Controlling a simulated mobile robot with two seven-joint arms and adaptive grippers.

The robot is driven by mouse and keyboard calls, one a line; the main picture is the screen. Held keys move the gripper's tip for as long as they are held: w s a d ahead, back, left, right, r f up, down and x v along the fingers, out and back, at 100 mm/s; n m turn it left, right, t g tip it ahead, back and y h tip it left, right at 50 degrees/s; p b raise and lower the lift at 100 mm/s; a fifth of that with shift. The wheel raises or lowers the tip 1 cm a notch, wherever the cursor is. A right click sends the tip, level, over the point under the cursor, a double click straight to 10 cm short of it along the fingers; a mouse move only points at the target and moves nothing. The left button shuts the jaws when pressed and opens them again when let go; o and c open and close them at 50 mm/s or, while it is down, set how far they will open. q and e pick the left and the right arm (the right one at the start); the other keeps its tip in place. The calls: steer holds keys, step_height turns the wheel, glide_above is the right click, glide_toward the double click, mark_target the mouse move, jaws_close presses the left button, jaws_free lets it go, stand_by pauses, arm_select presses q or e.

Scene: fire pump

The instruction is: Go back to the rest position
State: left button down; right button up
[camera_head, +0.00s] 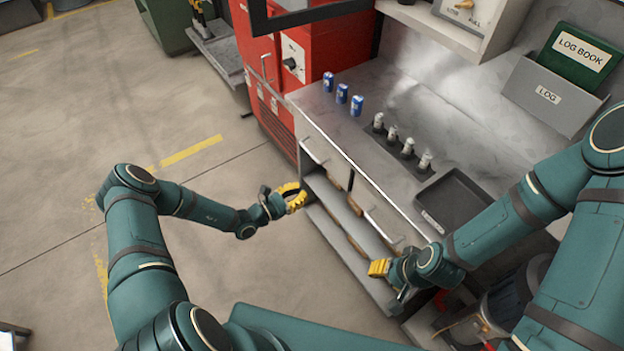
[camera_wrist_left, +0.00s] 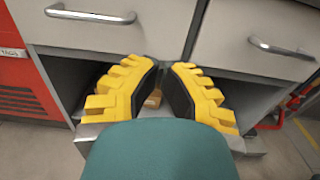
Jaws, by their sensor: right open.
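My left gripper (camera_head: 294,197) hangs in free space in front of the grey cabinet, left of its drawers. In the left wrist view its two yellow ribbed fingers (camera_wrist_left: 162,72) lean toward each other, their tips close together. I see nothing held between them, but cannot tell how far they are closed. My right gripper (camera_head: 378,268) is open at the cabinet's front, near the lower drawer handle (camera_head: 380,226). It appears empty. Whether it touches the cabinet cannot be told.
The grey counter (camera_head: 390,100) carries several blue cans (camera_head: 342,93), several small pieces in dark holders (camera_head: 408,147) and a black tray (camera_head: 455,200). A red cabinet (camera_head: 305,60) stands behind left. A log box (camera_head: 553,95) is on the wall. Floor (camera_head: 60,170) at left is clear.

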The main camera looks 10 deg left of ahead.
arm_select(q)
steer(key=shift+s+a, duration=0.15)
steer(key=s+d+m+g+y, duration=0.1)
steer(key=s+d+m+g, duration=0.5)
steer(key=s+m+g, duration=0.15)
steer(key=s+d+m+g, duration=0.6)
steer(key=s+m+g, duration=0.1)
steer(key=s, duration=0.2)
steer(key=s+a+r+m+t+y, duration=0.2)
steer(key=s+a+r+m+y, duration=0.1)
steer(key=m, duration=0.8)
step_height(320, 180, up, 3)
steer(key=s+y, duration=0.1)
steer(key=y, duration=0.2)
steer(key=shift+s+a+f+m+y, duration=0.2)
steer(key=shift+s+a+m+y, duration=0.1)
steer(key=shift+m+y, duration=0.1)
